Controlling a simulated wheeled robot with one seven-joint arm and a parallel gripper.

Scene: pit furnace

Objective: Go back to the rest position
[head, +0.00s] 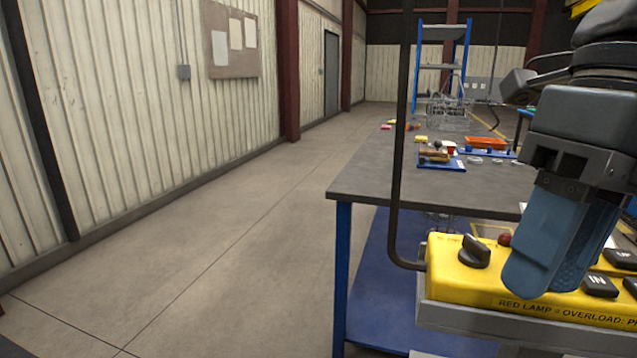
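My gripper (557,278) hangs at the right of the head view with its blue fingers pointing down. It is in front of a yellow control box (466,283) and hides part of its top. One finger largely covers the other, so the gap between them does not show. I cannot tell whether the fingertips touch the box. No object shows in the gripper.
A grey-topped workbench (375,165) with blue legs stands behind the box. It carries a blue tray (455,167), an orange tray (486,143) and a wire basket (450,112). A dark bent pipe (394,200) rises beside the box. The floor (220,260) at left is clear.

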